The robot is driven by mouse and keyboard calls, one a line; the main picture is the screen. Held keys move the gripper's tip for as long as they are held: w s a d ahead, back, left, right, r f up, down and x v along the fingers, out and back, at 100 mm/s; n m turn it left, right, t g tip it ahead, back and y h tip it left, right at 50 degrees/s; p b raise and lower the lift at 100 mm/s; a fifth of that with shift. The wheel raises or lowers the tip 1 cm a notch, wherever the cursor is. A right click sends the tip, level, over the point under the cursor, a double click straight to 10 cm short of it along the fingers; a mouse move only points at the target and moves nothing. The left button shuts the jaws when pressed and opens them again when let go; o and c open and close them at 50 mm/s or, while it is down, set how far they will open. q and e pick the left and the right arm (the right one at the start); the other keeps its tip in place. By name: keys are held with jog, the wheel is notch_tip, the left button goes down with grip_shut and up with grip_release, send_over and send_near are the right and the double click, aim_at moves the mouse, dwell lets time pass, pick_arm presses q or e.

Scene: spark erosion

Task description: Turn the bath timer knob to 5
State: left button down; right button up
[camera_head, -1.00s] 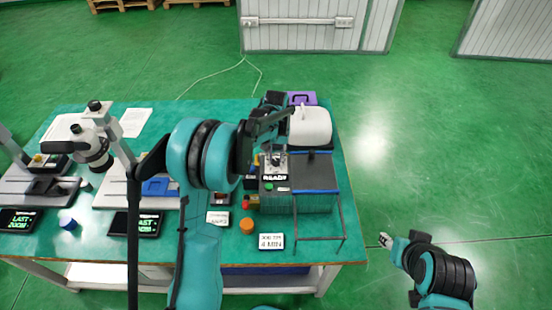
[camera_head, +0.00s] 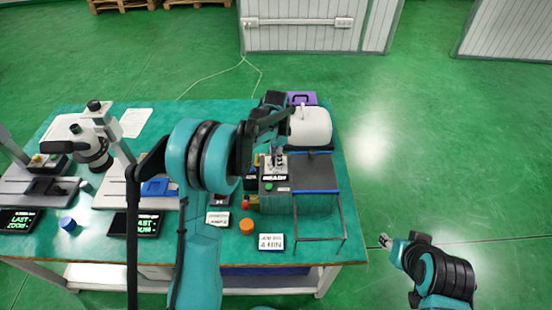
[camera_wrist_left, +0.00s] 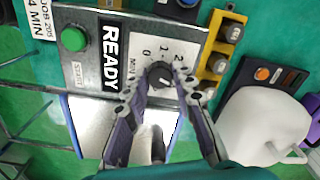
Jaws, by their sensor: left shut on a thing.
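The bath timer knob (camera_wrist_left: 160,73) is a small dark knob on a pale dial plate marked with 0, 1, 2 and MIN, on the grey bath unit (camera_head: 308,203). In the left wrist view the two fingers of my left gripper (camera_wrist_left: 160,84) come in on either side of the knob and are shut on it. The left gripper also shows in the head view (camera_head: 277,150), above the dial. The fingers cover part of the dial numbers, and I cannot tell the knob's setting. My right gripper (camera_head: 386,241) is empty beyond the table's right edge; its jaws are too small to read.
A READY display (camera_wrist_left: 111,58) and a green START button (camera_wrist_left: 74,39) sit beside the dial. A white rounded container (camera_head: 311,126) stands behind the bath unit. A card reading 4 MIN (camera_head: 271,242) lies in front. Microscopes (camera_head: 98,150) stand to the left.

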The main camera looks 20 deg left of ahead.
pick_arm(q)
jog(key=m, duration=0.6)
jog(key=shift+m, duration=0.3)
jog(key=m, duration=0.6)
jog(key=shift+m, duration=0.3)
jog(key=c, duration=1.3)
grip_release()
jog(key=shift+o, duration=0.2)
jog(key=shift+r, duration=0.1)
notch_tip(320, 180, up, 12)
